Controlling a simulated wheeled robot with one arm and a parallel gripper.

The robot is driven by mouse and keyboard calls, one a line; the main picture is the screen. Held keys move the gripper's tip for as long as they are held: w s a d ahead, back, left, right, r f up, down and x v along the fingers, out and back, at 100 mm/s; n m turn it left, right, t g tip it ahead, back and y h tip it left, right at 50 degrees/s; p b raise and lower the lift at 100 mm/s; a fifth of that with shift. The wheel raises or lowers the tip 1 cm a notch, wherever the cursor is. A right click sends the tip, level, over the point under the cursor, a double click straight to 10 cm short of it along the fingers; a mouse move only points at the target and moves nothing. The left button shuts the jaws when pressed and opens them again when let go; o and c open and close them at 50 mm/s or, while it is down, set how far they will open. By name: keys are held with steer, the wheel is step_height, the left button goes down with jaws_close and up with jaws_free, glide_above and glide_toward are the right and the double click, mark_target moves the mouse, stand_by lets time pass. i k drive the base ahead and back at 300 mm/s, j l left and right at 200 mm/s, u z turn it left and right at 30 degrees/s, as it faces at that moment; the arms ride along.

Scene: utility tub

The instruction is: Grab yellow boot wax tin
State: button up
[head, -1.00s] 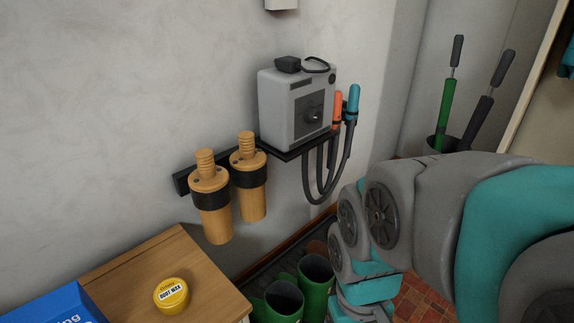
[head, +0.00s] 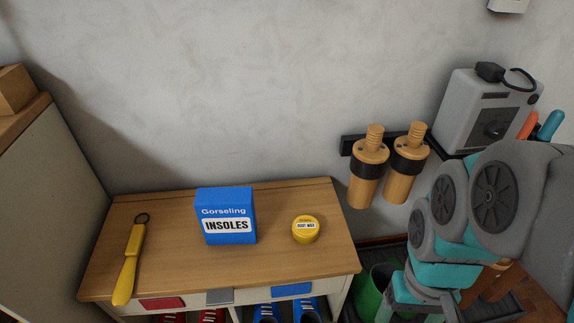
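The yellow boot wax tin (head: 306,230) stands on the right part of a wooden bench top (head: 190,270) in the head view. It is round, with a white label on its lid. It stands clear of the things around it. My arm shows at the right side of the picture, apart from the tin and to its right. Part of my gripper (head: 432,300) may show low at the right, below the teal arm link, but its fingers cannot be made out. Nothing touches the tin.
A blue insoles box (head: 226,216) stands left of the tin. A yellow shoehorn-like tool (head: 131,262) lies at the bench's left. Wooden boot stretchers (head: 368,172) hang on the wall to the right, near a grey machine (head: 486,112). Green boots (head: 376,290) stand below right.

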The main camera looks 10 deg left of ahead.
mark_target(306, 228)
steer(key=u, duration=0.65)
steer(key=k+j, duration=0.15)
steer(key=j, duration=0.2)
steer(key=k+j+u, duration=0.15)
steer(key=j, duration=0.25)
steer(key=k+j, duration=0.2)
steer(key=j, duration=0.15)
steer(key=k+j+u, duration=0.15)
steer(key=j, duration=0.25)
